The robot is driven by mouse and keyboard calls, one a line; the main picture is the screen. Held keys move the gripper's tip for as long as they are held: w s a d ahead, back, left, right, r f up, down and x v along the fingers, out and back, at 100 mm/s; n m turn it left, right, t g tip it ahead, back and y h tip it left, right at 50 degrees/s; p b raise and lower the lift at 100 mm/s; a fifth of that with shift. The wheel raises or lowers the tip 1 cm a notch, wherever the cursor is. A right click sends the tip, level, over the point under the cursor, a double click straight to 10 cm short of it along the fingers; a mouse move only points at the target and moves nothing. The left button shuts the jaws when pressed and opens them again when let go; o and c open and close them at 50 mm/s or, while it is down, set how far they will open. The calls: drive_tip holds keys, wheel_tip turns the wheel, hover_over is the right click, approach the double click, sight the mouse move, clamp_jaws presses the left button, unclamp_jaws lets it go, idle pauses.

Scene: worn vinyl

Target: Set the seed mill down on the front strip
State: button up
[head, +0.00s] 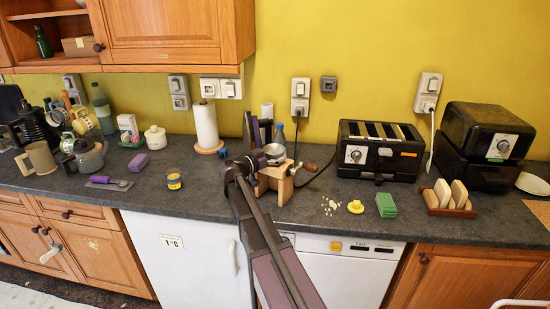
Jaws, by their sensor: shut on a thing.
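The seed mill (278,180) has a pale wooden body, a metal bowl on top and a crank with a wooden knob sticking out to the right. It is upright at the middle of the dark grey worktop. My gripper (257,164) is shut on its left side, and my arm reaches up from the bottom of the picture, hiding part of the mill. Whether the mill's base touches the worktop is hard to tell. The front strip of the worktop (330,224) runs along its front edge and is bare just right of the mill.
Pale crumbs (331,205), a yellow lidded piece (355,207) and green sponges (386,205) lie right of the mill. A black toaster (380,150) stands behind them. A paper roll (205,128) and a yellow-blue tin (174,181) are to the left. A cable trails behind the mill.

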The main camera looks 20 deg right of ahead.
idle(0.3)
drive_tip(key=o, duration=1)
drive_tip(key=shift+f, duration=0.1)
drive_tip(key=shift+c, duration=0.2)
drive_tip(key=shift+r, duration=0.2)
drive_tip(key=s+a, duration=0.2)
drive_tip(key=a, duration=0.9)
drive_tip(key=shift+s+a, duration=0.2)
drive_tip(key=shift+a, duration=0.2)
drive_tip(key=shift+f, duration=0.1)
